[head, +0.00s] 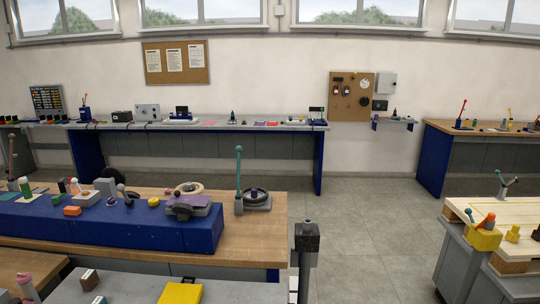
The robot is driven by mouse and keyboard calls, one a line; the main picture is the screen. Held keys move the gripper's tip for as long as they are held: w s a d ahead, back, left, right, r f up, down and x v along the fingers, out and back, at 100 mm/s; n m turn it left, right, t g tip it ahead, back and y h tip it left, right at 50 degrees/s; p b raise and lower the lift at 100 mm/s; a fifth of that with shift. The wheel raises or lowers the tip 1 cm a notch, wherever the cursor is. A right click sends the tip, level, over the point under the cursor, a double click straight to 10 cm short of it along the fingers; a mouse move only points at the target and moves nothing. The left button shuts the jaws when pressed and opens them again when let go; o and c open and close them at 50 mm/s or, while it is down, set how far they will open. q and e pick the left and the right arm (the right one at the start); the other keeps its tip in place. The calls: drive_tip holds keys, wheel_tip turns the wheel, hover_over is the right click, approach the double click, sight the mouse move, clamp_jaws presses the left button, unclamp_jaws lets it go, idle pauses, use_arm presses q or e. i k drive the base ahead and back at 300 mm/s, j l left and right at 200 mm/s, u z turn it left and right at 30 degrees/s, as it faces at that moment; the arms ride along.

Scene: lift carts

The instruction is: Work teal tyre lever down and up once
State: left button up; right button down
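A teal lever (239,172) stands nearly upright on a small grey base at the right end of the near wooden-topped bench. A dark round tyre-like wheel (257,196) lies on a grey plate just right of the lever's foot. Neither of my grippers shows in the head view, and nothing is touching the lever.
The blue bench panel (120,222) carries several small fixtures left of the lever. A grey post with a dark top (307,238) stands right of the bench. Another cart (515,218) with levers is at right. Grey floor (370,225) lies open between.

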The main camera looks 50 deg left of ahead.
sight(238, 148)
drive_tip(key=i+l+u, duration=0.1)
drive_tip(key=i, duration=0.3)
drive_tip(key=i+l, duration=0.25)
drive_tip(key=i+u, duration=0.3)
drive_tip(key=u, duration=0.15)
drive_tip(key=i+l+u, duration=0.15)
drive_tip(key=i+u, duration=0.15)
drive_tip(key=u, duration=0.15)
drive_tip(key=i+l+u, duration=0.1)
drive_tip(key=u, duration=0.4)
drive_tip(key=i+l+u, duration=0.15)
drive_tip(key=u, duration=0.3)
drive_tip(key=i+l+u, duration=0.15)
drive_tip(key=u, duration=0.35)
drive_tip(key=i+l+u, duration=0.1)
drive_tip(key=l+u, duration=0.2)
drive_tip(key=u, duration=0.15)
